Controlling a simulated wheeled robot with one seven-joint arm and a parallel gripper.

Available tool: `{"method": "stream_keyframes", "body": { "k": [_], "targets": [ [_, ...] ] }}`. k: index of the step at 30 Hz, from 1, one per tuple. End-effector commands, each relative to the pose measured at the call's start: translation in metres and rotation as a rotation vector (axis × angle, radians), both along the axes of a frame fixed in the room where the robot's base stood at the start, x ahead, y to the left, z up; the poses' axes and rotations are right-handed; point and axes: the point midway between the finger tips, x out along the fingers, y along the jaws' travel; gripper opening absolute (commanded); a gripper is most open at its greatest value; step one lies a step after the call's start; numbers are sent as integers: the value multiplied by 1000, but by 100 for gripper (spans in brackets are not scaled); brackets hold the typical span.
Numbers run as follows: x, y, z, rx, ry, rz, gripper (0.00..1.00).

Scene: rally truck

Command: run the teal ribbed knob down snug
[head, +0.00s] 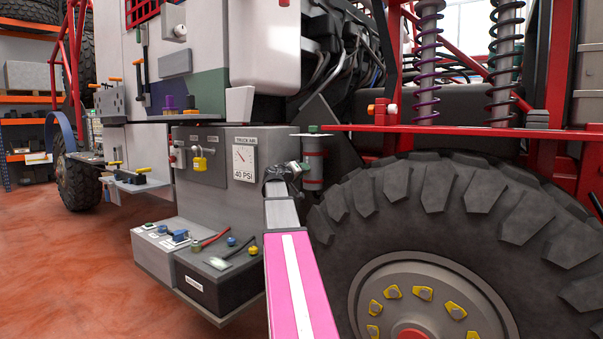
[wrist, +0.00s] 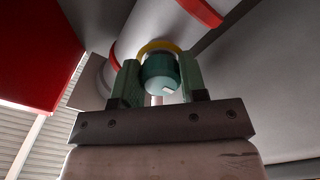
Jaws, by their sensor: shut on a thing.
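The teal ribbed knob (wrist: 160,72) shows in the wrist view between the two greenish fingers of my gripper (wrist: 159,80). The fingers are shut on its sides. A small pale mark shows on its near face. A yellow ring (wrist: 158,46) lies just behind the knob, so its seating is hard to judge. In the head view my gripper (head: 303,167) is beside a grey canister (head: 313,171) with red bands, next to the big tire. The knob cannot be told apart from the fingers there.
A gauge panel (head: 244,162) reading 40 PSI and a yellow padlock (head: 199,163) are left of my gripper. A lower box (head: 221,283) holds several small fittings. The big tire (head: 430,205) stands close on the right. The floor (head: 90,260) at left is clear.

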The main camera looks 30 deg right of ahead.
Motion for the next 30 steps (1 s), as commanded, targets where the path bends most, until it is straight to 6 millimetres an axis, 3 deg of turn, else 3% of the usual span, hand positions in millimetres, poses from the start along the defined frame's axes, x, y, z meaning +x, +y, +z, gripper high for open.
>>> {"method": "stream_keyframes", "body": {
  "k": [16,17,18,30],
  "targets": [
    [-2,2,-2,15,-22,-1,15],
    [-2,2,-2,14,-21,-1,49],
    [-2,2,-2,13,-22,-1,62],
    [-3,7,-1,10,-22,0,64]
  ]
}}
